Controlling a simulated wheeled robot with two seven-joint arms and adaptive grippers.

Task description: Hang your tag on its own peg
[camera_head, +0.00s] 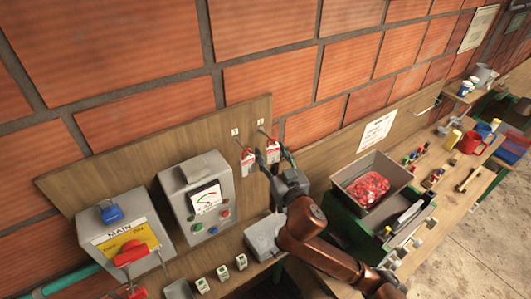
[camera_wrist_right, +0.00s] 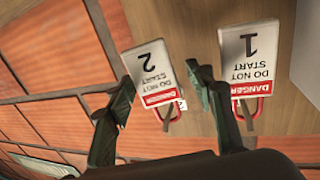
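A wooden board on the brick wall bears two pegs. Tag 1 (camera_head: 248,160), white and red, hangs at the left peg and tag 2 (camera_head: 273,153) at the right peg. In the right wrist view, which is upside down, tag 2 (camera_wrist_right: 153,75) reads "DO NOT START" and tag 1 (camera_wrist_right: 248,60) is to its right. Red loops show at both tags' pegs. My right gripper (camera_head: 277,160) is at tag 2. Its fingers (camera_wrist_right: 166,98) are spread apart, with tag 2 showing between them; I cannot tell whether they touch it. My left gripper is not in view.
A gauge box (camera_head: 200,195) and the MAIN switch box (camera_head: 125,245) with red handle and blue padlock stand left. Several small green-white pieces (camera_head: 222,272) lie in front. A grey tray (camera_head: 372,163) with red contents and a cluttered bench (camera_head: 450,200) are right.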

